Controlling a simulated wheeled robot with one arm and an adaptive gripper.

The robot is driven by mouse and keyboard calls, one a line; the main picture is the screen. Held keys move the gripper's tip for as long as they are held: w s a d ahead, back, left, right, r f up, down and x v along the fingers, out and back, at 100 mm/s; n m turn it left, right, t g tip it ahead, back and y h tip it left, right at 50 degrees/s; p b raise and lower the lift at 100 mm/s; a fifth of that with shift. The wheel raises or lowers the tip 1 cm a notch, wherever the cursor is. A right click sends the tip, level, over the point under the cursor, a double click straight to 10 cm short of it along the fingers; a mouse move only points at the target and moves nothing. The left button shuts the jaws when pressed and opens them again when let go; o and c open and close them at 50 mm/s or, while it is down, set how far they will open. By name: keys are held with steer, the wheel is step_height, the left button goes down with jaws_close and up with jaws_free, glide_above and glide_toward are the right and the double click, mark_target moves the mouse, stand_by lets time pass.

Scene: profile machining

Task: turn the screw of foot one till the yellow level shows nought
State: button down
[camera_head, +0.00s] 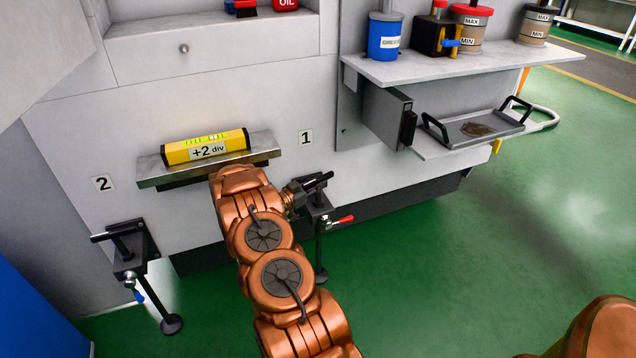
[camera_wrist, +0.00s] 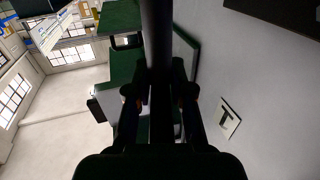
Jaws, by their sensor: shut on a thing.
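The yellow level (camera_head: 205,147) lies on a small metal shelf (camera_head: 160,180) on the machine's front, and its label reads "+2 div". Foot one (camera_head: 319,220), below the "1" plate (camera_head: 305,137), has a dark T-handle screw (camera_head: 318,180) on top and a red-handled lever at its side. My gripper (camera_head: 301,189) is at this screw, coming from the left, and is shut on its handle. In the wrist view a dark bar (camera_wrist: 157,40) runs up between the fingers of my gripper (camera_wrist: 160,95). My arm hides part of the shelf's lower edge.
Foot two (camera_head: 130,262), with a T-handle and a blue lever, stands at the left below the "2" plate (camera_head: 102,183). A shelf with pots (camera_head: 460,66) and a tray (camera_head: 475,128) jut out at the right. The green floor there is clear.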

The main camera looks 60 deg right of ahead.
steer(key=shift+s+f+n+t+h, duration=0.1)
steer(key=shift+s+n+t+h, duration=0.1)
steer(key=shift+n+t, duration=0.75)
steer(key=shift+s+n+t+h, duration=0.15)
steer(key=shift+n+t, duration=0.4)
steer(key=shift+t, duration=0.8)
steer(key=shift+w+n+t, duration=0.1)
steer(key=shift+n+t, duration=1.1)
steer(key=shift+t, duration=0.7)
steer(key=c, duration=1.1)
jaws_free()
steer(key=shift+w, duration=0.1)
steer(key=shift+a, duration=0.1)
steer(key=shift+a, duration=0.25)
steer(key=a, duration=0.3)
steer(key=s+a, duration=0.1)
steer(key=a, duration=0.3)
steer(key=s+a, duration=0.1)
steer(key=a, duration=0.3)
steer(key=shift+s, duration=0.2)
